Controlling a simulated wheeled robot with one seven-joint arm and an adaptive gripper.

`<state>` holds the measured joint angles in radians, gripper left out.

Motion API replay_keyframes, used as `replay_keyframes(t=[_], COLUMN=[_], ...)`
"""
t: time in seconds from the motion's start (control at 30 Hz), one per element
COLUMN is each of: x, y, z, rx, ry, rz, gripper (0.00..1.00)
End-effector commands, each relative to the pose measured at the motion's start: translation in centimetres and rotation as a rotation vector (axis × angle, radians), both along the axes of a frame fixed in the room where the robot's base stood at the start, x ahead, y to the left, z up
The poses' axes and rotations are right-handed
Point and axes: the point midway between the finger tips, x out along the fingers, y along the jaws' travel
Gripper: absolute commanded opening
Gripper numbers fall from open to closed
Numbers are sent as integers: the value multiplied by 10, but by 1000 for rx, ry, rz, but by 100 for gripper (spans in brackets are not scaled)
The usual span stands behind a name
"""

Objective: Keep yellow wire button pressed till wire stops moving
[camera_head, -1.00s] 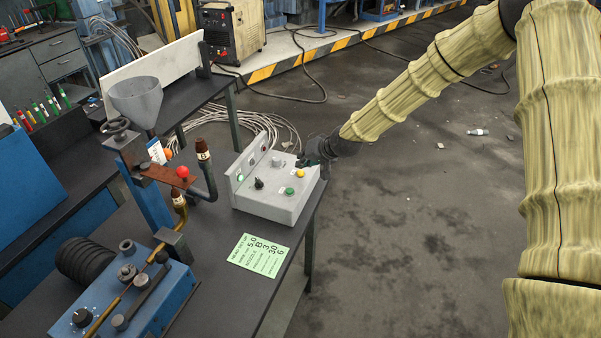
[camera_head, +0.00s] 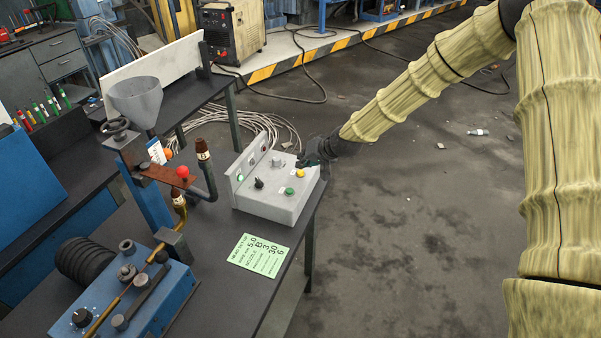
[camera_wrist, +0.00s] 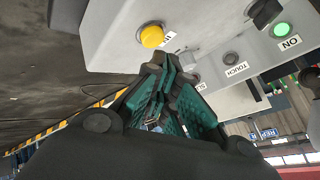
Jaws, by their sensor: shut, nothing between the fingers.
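The yellow button (camera_head: 300,174) is on top of the grey control box (camera_head: 262,204), near its right edge. In the wrist view the yellow button (camera_wrist: 152,37) shows whole and uncovered, with a partly visible label beside it. My gripper (camera_head: 305,160) is at the box's right rear edge, close to the yellow button. In the wrist view my gripper (camera_wrist: 160,65) has its green-padded fingers shut and empty. Their tips appear just below the button in the picture, with a small gap; the exact distance cannot be told.
A green button (camera_head: 289,191) and a black knob (camera_head: 259,184) are on the same box. A green paper note (camera_head: 259,255) lies on the dark table. A blue wire machine (camera_head: 130,290), a funnel (camera_head: 137,98) and a red-knobbed lever (camera_head: 183,172) stand left.

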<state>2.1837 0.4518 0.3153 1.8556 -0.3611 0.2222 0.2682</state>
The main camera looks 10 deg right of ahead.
Motion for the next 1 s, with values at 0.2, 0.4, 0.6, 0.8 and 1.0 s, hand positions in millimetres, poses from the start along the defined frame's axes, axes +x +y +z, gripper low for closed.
replay_keyframes(t=[0.2,0.4,0.6,0.8,1.0], x=[0,0,0,0,0], y=[0,0,0,0,0], z=[-7,-7,-7,-9,-10], rx=[1,0,0,0,0], ry=[0,0,0,0,0], rz=[-1,0,0,0,0], gripper=[0,0,0,0,0])
